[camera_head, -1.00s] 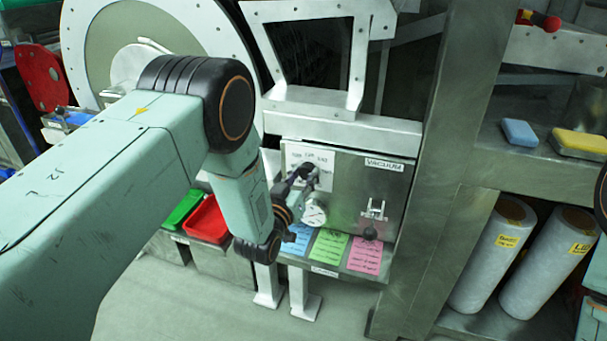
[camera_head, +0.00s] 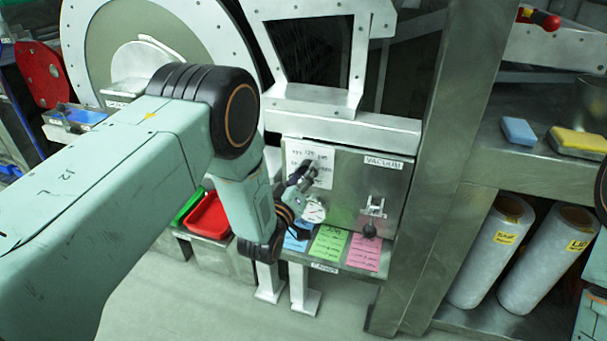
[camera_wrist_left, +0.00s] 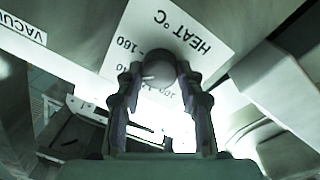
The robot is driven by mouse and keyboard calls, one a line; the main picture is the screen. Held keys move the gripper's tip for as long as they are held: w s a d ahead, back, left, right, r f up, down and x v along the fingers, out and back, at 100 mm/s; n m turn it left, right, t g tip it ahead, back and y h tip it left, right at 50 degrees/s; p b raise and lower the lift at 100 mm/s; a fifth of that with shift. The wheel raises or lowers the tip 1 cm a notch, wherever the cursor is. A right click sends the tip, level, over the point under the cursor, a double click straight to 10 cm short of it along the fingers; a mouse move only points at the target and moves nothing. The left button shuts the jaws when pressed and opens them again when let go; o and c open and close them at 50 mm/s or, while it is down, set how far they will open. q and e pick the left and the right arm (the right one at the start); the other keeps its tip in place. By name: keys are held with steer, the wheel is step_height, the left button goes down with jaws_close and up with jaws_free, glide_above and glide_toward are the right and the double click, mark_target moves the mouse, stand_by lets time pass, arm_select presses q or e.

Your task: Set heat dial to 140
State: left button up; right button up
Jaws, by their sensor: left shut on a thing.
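The heat dial (camera_wrist_left: 158,68) is a round dark grey knob in the left wrist view. Its white scale plate (camera_wrist_left: 180,32) reads HEAT °C, with 160 clear and the other numbers partly covered. A small light mark shows on the knob's left side; I cannot tell which number it points to. In the head view the plate (camera_head: 296,152) is on the grey panel, and my gripper hides the knob. My left gripper (camera_head: 309,174) is shut on the knob, one finger on each side, as the left wrist view (camera_wrist_left: 158,80) shows. My right gripper is out of view.
A round gauge (camera_head: 314,211) sits just below the dial. The vacuum lever (camera_head: 372,212) is to the right on the same panel (camera_head: 345,190). Blue, green (camera_head: 328,243) and pink (camera_head: 364,252) cards lie below. A red bin (camera_head: 208,216) stands to the left.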

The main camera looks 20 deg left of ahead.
arm_select(q)
steer(key=o, duration=1.2)
steer(key=s, duration=0.8)
steer(key=s+a, duration=0.1)
steer(key=s, duration=0.3)
steer(key=shift+f, duration=0.3)
